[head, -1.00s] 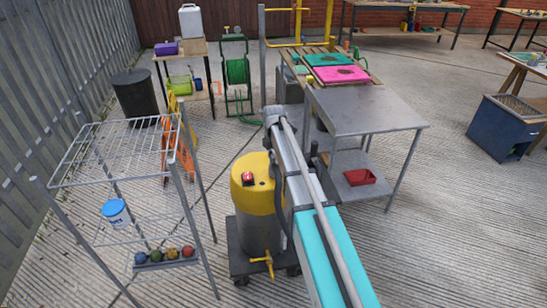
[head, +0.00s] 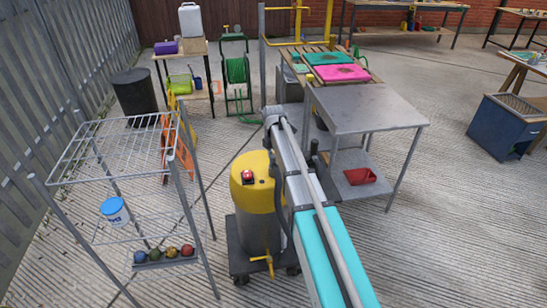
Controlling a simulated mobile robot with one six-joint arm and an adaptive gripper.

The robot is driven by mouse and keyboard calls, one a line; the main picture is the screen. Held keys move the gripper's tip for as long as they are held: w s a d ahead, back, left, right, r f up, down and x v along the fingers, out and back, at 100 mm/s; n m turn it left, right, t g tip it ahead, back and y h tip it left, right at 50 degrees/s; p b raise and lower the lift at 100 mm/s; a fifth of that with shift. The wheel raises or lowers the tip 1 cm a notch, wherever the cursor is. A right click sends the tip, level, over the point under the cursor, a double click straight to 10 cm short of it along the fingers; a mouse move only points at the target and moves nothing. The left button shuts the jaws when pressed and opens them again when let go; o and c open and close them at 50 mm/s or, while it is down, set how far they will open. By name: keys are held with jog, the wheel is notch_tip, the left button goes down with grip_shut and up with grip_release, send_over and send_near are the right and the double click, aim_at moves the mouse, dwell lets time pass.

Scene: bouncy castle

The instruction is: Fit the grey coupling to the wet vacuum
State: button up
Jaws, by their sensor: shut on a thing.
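The wet vacuum (head: 258,205) is a steel drum with a yellow top and a red switch, standing on a dark wheeled base. A yellow tap sticks out low on its front. A dark hose (head: 279,205) hangs between the drum and my arm. My arm crosses in front of the vacuum's right side and hides part of it. My gripper is not visible; the arm's far end is near the steel table. I cannot make out the grey coupling.
A steel table (head: 365,108) with a red tray (head: 361,176) below stands right of the arm. A blue bin (head: 505,125) is far right. Open concrete lies at lower right.

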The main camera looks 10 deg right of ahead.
jog(key=o, duration=1.2)
jog(key=shift+c, duration=0.2)
jog(key=shift+r, duration=0.15)
notch_tip(320, 180, up, 11)
jog(key=p, duration=1.1)
jog(key=shift+f, duration=0.2)
